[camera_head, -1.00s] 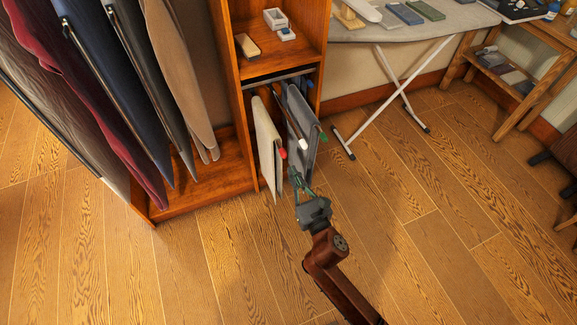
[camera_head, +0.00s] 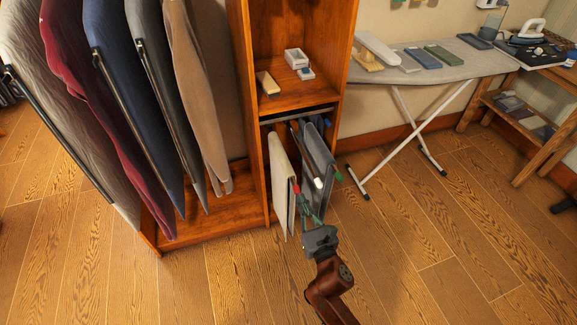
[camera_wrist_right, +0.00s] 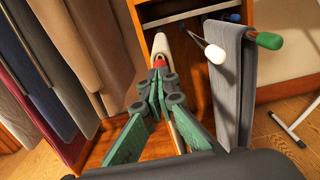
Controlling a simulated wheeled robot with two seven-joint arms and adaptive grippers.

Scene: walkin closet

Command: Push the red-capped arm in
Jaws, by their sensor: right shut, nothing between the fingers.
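The red-capped arm (camera_head: 295,187) sticks out of the lower bay of the wooden closet unit, with a cream cloth (camera_head: 282,178) hanging from it. In the right wrist view its red cap (camera_wrist_right: 159,62) is straight ahead, at the fingertips. My right gripper (camera_head: 301,195) is shut and empty, its green fingers pointing at the cap. The fingertips (camera_wrist_right: 160,80) overlap the cap's lower edge; I cannot tell whether they touch it. My left gripper is not in view.
Right of the red cap are a white-capped arm (camera_wrist_right: 215,54) and a green-capped arm (camera_wrist_right: 269,41) with grey cloth (camera_wrist_right: 235,85). Hanging garments (camera_head: 110,130) fill the left. An ironing board (camera_head: 440,71) stands at the right. The floor (camera_head: 420,235) in front is clear.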

